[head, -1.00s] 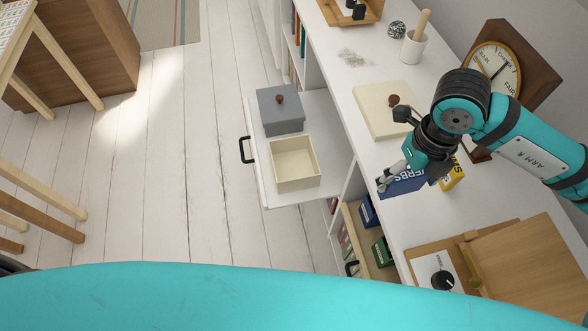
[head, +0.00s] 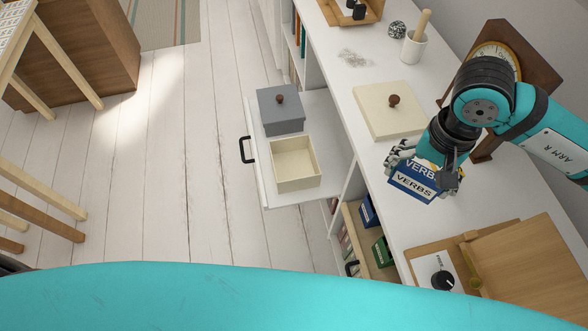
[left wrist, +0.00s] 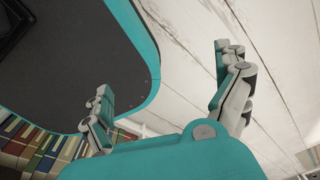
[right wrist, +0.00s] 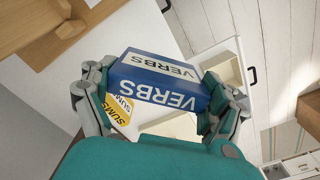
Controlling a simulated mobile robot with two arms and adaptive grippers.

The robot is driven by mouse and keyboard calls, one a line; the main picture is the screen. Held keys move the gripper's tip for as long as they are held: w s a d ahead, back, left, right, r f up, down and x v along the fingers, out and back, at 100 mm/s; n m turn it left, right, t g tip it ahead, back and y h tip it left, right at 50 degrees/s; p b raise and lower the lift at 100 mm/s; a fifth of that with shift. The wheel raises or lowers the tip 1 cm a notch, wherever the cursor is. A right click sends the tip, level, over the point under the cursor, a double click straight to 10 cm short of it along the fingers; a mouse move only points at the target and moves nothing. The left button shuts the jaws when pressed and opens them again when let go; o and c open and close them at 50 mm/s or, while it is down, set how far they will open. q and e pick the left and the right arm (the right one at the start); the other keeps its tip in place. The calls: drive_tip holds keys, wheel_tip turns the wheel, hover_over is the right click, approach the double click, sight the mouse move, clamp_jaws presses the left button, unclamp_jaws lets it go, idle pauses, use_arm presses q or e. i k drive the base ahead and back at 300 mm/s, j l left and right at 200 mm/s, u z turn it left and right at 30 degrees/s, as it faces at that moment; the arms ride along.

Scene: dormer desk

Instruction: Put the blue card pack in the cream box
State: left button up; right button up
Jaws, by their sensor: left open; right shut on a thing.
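The blue card pack (head: 413,184), marked VERBS, is held in my right gripper (head: 425,172) over the white desk top. In the right wrist view the pack (right wrist: 160,80) sits between both fingers of the right gripper (right wrist: 155,95), which touch its ends. The open cream box (head: 296,183) stands empty in the pulled-out drawer, left of and below the desk top. Its cream lid (head: 378,118) with a brown knob lies on the desk. My left gripper (left wrist: 172,95) is open and empty over the floor; it is outside the head view.
A grey lidded box (head: 281,115) shares the drawer (head: 329,130) with the cream box. A yellow SUMS pack (right wrist: 117,107) is partly hidden behind the blue pack. A clock (head: 497,58) and wooden stand (head: 530,258) flank the right arm.

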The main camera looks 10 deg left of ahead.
sight(298, 185)
drive_tip(key=i+j+z, duration=0.2)
drive_tip(key=j, duration=0.45)
drive_tip(key=j+z, duration=0.2)
drive_tip(key=j, duration=0.4)
drive_tip(key=i+j+z, duration=0.2)
drive_tip(key=j, duration=0.5)
drive_tip(key=k+l, duration=0.05)
drive_tip(key=k, duration=0.05)
